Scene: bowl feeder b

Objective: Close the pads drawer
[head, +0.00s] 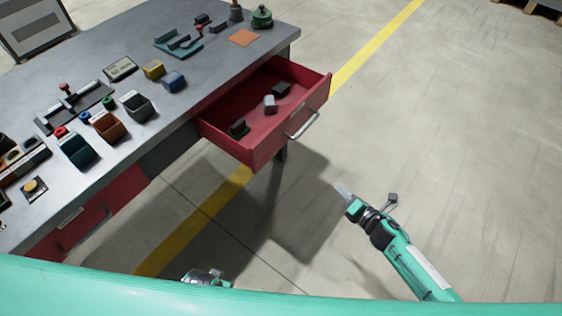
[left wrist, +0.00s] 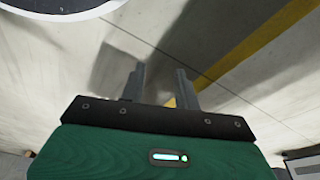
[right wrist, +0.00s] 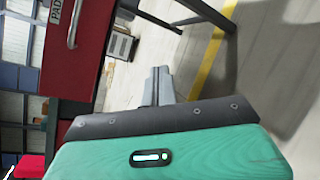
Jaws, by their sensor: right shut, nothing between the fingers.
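The red pads drawer (head: 262,118) is pulled well out of the table's right end, with several small dark and grey blocks inside. Its front carries a metal bar handle (head: 301,124). In the right wrist view the drawer front (right wrist: 83,60) fills the left side, with a label partly reading "PAD". My right gripper (head: 342,190) is shut and empty, in front of the drawer and apart from it; its fingers (right wrist: 158,85) are together. My left gripper (left wrist: 161,72) is open and empty over the floor; only a bit of that arm shows at the head view's bottom.
The grey table (head: 100,55) holds several coloured bins, blocks and small fixtures. Another red drawer (head: 85,222) sits shut at the table's near left. A table leg (head: 282,151) stands below the open drawer. The floor right of the drawer is clear, with a yellow stripe (head: 375,48).

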